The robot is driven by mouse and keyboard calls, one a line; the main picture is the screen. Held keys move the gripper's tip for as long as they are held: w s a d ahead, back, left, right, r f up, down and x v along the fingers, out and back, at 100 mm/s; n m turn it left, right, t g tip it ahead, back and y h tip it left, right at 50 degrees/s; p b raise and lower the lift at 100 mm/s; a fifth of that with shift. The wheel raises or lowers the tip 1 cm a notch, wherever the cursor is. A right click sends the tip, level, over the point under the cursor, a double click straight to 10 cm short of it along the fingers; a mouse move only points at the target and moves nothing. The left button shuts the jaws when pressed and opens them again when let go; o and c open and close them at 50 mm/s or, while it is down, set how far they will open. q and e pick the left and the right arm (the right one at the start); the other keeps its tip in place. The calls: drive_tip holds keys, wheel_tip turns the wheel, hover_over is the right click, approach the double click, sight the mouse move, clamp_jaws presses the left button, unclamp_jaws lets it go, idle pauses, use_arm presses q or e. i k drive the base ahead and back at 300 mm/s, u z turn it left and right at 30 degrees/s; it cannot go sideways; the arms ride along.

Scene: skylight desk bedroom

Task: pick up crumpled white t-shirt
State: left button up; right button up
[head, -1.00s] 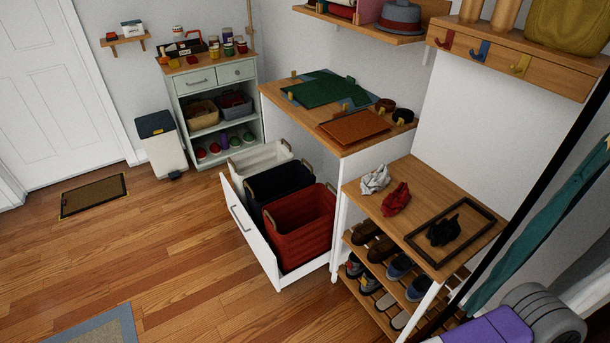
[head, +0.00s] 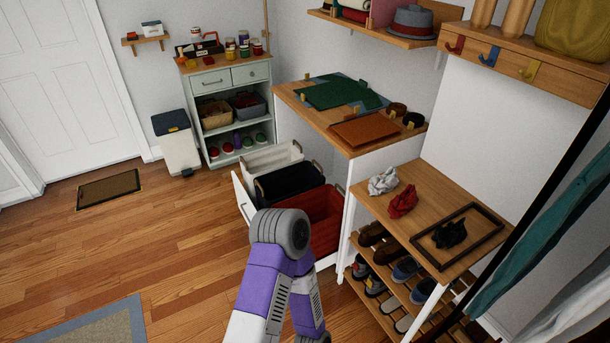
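The crumpled white t-shirt (head: 383,181) lies on the wooden top of the shoe bench (head: 412,178), near its far left corner. A crumpled red cloth (head: 403,202) lies just in front of it, and a crumpled black cloth (head: 449,234) lies inside a dark rectangular frame (head: 484,213) to the right. One of my purple and white arms rises from the bottom middle, in front of the pull-out hamper drawer. Its gripper does not show, and no other gripper is in view.
The open drawer holds a white bin (head: 270,158), a dark bin (head: 287,181) and a red bin (head: 322,206), the last partly hidden by my arm. Shoes fill the racks under the bench. Hanging clothes (head: 545,222) are at the right. The wooden floor (head: 150,240) at left is mostly clear.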

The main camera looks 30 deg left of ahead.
sight(386, 182)
drive_tip(key=u, duration=0.85)
drive_tip(key=i, duration=0.5)
